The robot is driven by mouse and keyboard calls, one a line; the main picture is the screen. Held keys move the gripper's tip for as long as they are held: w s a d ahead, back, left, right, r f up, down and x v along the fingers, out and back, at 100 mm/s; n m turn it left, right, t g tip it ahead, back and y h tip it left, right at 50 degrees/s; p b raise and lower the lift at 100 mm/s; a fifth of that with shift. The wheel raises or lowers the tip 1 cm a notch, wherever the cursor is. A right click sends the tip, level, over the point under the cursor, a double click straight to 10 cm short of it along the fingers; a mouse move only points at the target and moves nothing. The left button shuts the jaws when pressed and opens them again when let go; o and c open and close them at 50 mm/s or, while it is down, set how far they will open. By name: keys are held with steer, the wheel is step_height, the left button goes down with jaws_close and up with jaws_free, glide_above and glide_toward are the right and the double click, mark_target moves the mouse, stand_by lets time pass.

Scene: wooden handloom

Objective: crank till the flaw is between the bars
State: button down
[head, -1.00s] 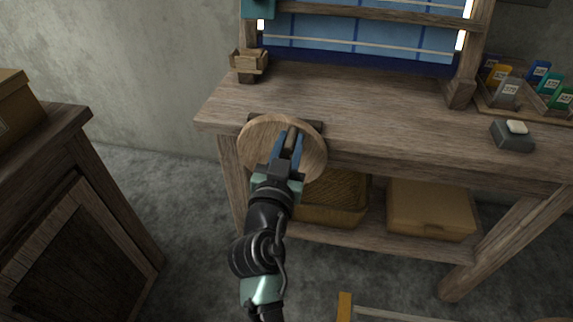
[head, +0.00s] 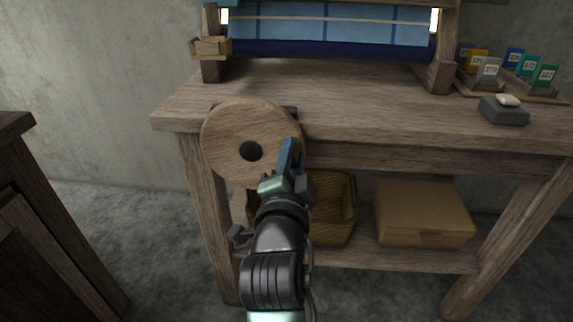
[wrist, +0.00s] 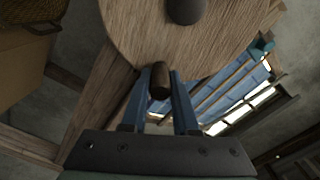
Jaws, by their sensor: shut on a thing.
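The crank wheel (head: 228,130) is a round wooden disc with a dark hub (head: 251,151), on the front left of the loom bench. My gripper (head: 291,155) is at the disc's right edge. In the wrist view its blue fingers (wrist: 160,95) are shut on the crank's short brown handle (wrist: 159,78), which sticks out from the disc. The blue cloth (head: 280,30) stands in the loom behind, with dark blue lines and one pale crosswise line. Its upper part is out of the head view. I can make out no flaw in the visible part.
The bench top (head: 340,110) is mostly clear. A small wooden box (head: 211,47) is on the left post. A grey block (head: 503,110) and labelled coloured items (head: 489,68) are at right. A tan box (head: 422,212) and a basket (head: 330,215) sit below. A cabinet (head: 50,255) stands at left.

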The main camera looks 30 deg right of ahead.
step_height(320, 180, down, 8)
steer(key=a+m+b, duration=0.1)
steer(key=m+b, duration=0.8)
steer(key=b, duration=0.3)
steer(key=shift+w+r, duration=0.2)
steer(key=shift+w, duration=0.2)
steer(key=shift+w+a+f, duration=0.1)
steer(key=shift+a, duration=0.15)
steer(key=c, duration=0.7)
jaws_free()
